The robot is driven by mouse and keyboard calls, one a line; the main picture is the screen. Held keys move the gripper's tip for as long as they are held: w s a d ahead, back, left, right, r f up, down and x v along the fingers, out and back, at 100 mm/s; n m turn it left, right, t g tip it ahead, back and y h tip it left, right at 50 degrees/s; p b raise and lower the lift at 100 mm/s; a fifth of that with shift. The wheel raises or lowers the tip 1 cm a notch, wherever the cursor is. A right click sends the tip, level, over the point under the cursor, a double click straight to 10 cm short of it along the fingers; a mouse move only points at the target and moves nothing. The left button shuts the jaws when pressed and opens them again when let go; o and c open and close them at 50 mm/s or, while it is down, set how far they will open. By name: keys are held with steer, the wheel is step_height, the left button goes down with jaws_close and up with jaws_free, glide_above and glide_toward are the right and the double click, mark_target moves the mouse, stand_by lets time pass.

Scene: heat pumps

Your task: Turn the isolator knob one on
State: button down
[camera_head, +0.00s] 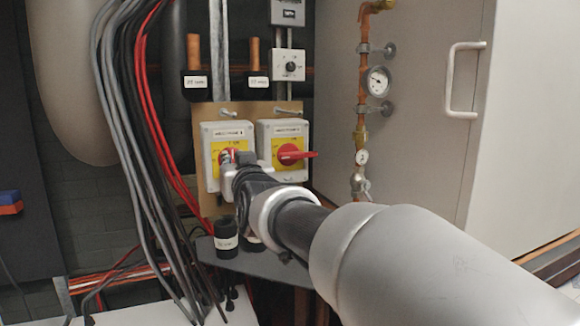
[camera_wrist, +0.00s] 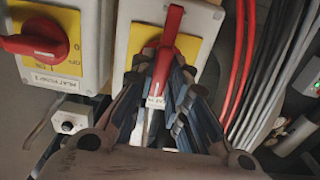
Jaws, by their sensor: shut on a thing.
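Isolator one is the left grey box (camera_head: 211,132) with a yellow plate in the head view. Its red knob (camera_head: 225,155) is mostly hidden by my gripper (camera_head: 229,165) there. In the wrist view, which is turned upside down, the red knob (camera_wrist: 172,28) stands lengthwise up the picture on its box (camera_wrist: 205,18). My gripper (camera_wrist: 162,80) is shut on this knob, with a blue-grey ridged finger on either side. Isolator two's red knob (camera_head: 290,154) lies crosswise, its handle pointing right, and also shows in the wrist view (camera_wrist: 36,45).
Grey, black and red cables (camera_head: 135,110) hang close to the left of isolator one. A copper pipe with gauges (camera_head: 377,82) and a large cabinet (camera_head: 430,110) are at the right. A dark shelf (camera_head: 265,263) sits below the boxes.

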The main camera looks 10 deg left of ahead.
stand_by(0.3)
steer(key=c, duration=1.6)
jaws_free()
steer(key=shift+o, duration=0.2)
steer(key=v, duration=1.2)
